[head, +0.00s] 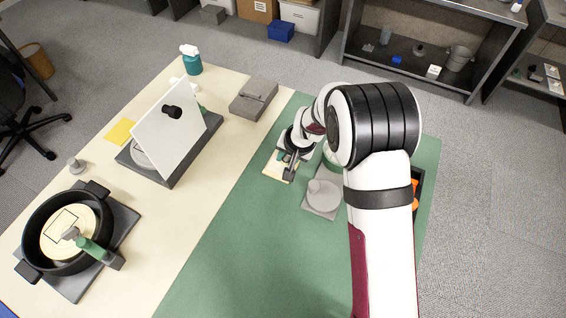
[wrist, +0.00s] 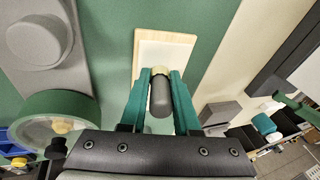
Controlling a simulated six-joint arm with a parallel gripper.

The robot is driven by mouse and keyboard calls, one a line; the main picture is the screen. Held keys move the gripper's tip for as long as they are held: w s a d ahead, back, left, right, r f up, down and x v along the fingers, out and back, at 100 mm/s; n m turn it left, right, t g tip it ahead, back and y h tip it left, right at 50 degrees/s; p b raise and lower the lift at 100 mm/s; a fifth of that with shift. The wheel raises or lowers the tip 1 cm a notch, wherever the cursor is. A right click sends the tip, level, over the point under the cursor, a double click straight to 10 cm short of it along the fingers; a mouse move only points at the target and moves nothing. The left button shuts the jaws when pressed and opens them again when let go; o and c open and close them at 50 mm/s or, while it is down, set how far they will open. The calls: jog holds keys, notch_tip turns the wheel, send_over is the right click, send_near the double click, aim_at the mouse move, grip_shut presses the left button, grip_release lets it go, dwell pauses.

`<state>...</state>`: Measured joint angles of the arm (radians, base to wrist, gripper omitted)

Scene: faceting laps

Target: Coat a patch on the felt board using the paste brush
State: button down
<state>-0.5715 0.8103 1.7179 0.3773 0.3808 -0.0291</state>
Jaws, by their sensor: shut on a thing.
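The felt board shows in the wrist view as a pale panel with a thin wooden border (wrist: 182,40), lying on the green mat. In the head view the board (head: 272,171) is a small cream shape, partly covered by my gripper. My gripper (wrist: 160,88) has two green fingers shut on the paste brush (wrist: 160,97), seen as a dark grey cylinder with a pale yellow band. The brush is in line with the board's near part; its bristles are hidden, so I cannot tell whether it touches. In the head view my gripper (head: 287,157) is just above the board.
A green-rimmed round pot (wrist: 60,105) stands left of my gripper. A grey base with a round knob (head: 322,197) sits beside it. A grey box (head: 253,98), tilted white panel (head: 170,125) and black round pan (head: 35,232) stand on the cream table. The mat's front is clear.

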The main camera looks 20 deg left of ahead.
jog(key=shift+w, duration=4.1)
jog(key=shift+s, duration=5.8)
jog(key=shift+s+a, duration=0.1)
jog(key=shift+a, duration=0.55)
jog(key=shift+w, duration=5.9)
jog(key=shift+s, duration=5.8)
notch_tip(320, 180, up, 8)
